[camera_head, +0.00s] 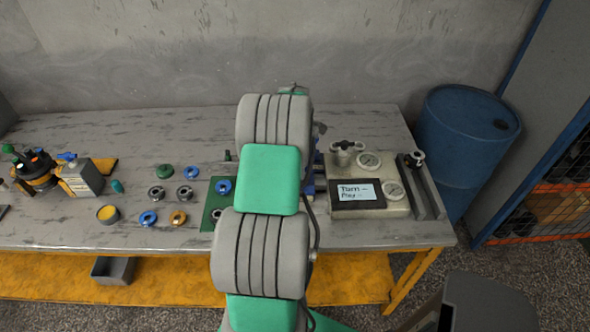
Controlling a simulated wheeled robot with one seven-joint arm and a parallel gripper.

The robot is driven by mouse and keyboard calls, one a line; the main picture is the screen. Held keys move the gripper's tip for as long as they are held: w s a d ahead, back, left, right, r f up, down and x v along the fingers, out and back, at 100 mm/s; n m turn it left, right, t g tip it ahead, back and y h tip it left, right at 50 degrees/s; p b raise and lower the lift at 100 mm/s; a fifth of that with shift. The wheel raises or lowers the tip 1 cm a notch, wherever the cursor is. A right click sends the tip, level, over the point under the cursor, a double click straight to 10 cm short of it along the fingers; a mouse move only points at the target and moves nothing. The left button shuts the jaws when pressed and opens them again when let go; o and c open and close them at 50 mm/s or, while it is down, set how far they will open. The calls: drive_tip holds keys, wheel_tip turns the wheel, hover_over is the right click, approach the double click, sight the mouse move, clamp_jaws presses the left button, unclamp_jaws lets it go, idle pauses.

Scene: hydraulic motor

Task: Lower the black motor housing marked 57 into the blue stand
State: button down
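My arm (270,181) reaches over the middle of the workbench and covers much of it. My gripper is hidden behind the arm links. I cannot make out the housing marked 57. A little blue, perhaps part of the blue stand, shows at the arm's right edge (320,178), mostly hidden. A dark part with orange and green pieces (36,168) sits at the far left of the bench, but no number is readable on it.
Several small rings and caps, such as a blue ring (148,218), lie left of the arm, by a green mat (209,218). A gauge panel (360,205) stands right of it. A blue barrel (462,150) is beyond the bench's right end.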

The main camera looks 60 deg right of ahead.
drive_tip(key=shift+f+b, duration=0.45)
drive_tip(key=shift+f, duration=0.05)
idle(0.8)
